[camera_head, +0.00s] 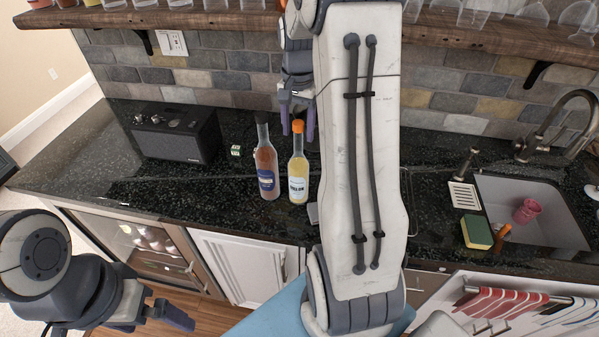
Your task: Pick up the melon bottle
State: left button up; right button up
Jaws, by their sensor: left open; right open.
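The melon bottle (298,180), with yellow liquid, a white label and an orange cap, stands upright on the dark counter. My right gripper (297,121) is open and points down at the bottle's top. Its two fingers appear on either side of the orange cap; I cannot tell whether they touch it or how deep they reach. My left gripper (174,315) is open and empty, low in front of the cabinets at the lower left, far from the bottle.
A pinkish bottle with a blue label (266,172) stands close left of the melon bottle. A black speaker box (178,135) is further left. On the right are a sink (560,232) with a pink cup (527,211) and a sponge (477,232). A wooden shelf (450,28) with glasses overhangs the counter.

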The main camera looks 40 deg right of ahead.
jog(key=shift+f, duration=0.9)
grip_shut()
jog(key=shift+r, duration=0.15)
dwell(0.6)
